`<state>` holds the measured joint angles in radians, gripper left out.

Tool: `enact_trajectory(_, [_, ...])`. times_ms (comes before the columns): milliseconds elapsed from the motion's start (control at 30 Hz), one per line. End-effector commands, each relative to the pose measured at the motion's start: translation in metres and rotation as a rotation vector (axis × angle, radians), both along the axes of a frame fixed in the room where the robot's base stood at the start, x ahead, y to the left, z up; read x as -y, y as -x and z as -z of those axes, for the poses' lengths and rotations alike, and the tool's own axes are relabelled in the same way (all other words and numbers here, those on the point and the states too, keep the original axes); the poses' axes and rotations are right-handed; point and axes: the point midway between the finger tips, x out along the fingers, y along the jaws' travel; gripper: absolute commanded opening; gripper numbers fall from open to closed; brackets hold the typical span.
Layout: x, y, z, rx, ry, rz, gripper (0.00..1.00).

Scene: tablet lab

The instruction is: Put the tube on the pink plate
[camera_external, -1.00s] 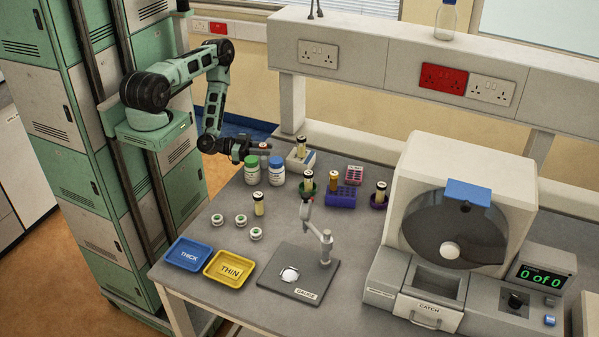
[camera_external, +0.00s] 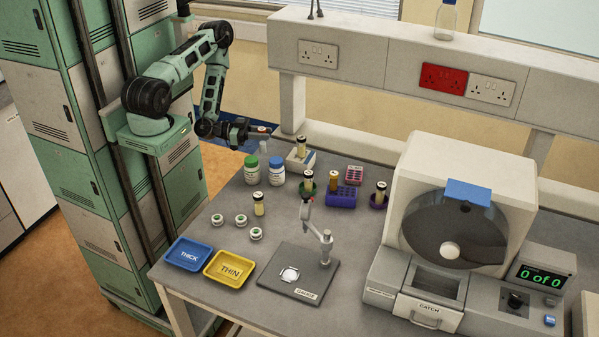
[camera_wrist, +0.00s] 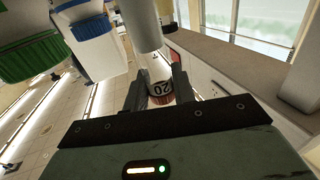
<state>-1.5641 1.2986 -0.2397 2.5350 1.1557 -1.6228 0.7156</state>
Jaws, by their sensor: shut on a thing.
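My gripper (camera_external: 258,131) is shut on a tube (camera_external: 263,146) and holds it upright in the air, behind the two capped bottles. In the wrist view, the tube (camera_wrist: 152,45) sits between the two fingers, its pale body away from the camera and a "20" marking near its end. The only pink plate-like thing is a small pink block with dark wells (camera_external: 354,175), at the back of the bench, right of my gripper and well apart from it. Its wells look dark and empty, but they are small to see.
A green-capped bottle (camera_external: 251,169) and a blue-capped bottle (camera_external: 277,171) stand just in front of my gripper. A purple rack (camera_external: 341,197) holds a vial. Several other vials stand nearby, one on a white-grey block (camera_external: 299,160). A large white machine (camera_external: 462,160) fills the right side.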

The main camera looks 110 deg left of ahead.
Motion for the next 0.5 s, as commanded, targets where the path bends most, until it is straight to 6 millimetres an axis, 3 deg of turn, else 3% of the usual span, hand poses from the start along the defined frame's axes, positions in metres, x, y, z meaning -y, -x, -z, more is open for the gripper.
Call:
enact_trajectory(100, [0.001,0.0,-0.022,0.0,0.001,0.001,0.01])
enact_trajectory(300, [0.002,-0.005,-0.033,0.001,0.0,0.012,0.01])
enact_trajectory(367, [0.005,-0.014,-0.034,0.003,-0.001,0.031,0.01])
enact_trajectory(500, [0.021,-0.053,-0.039,0.007,-0.003,0.122,0.01])
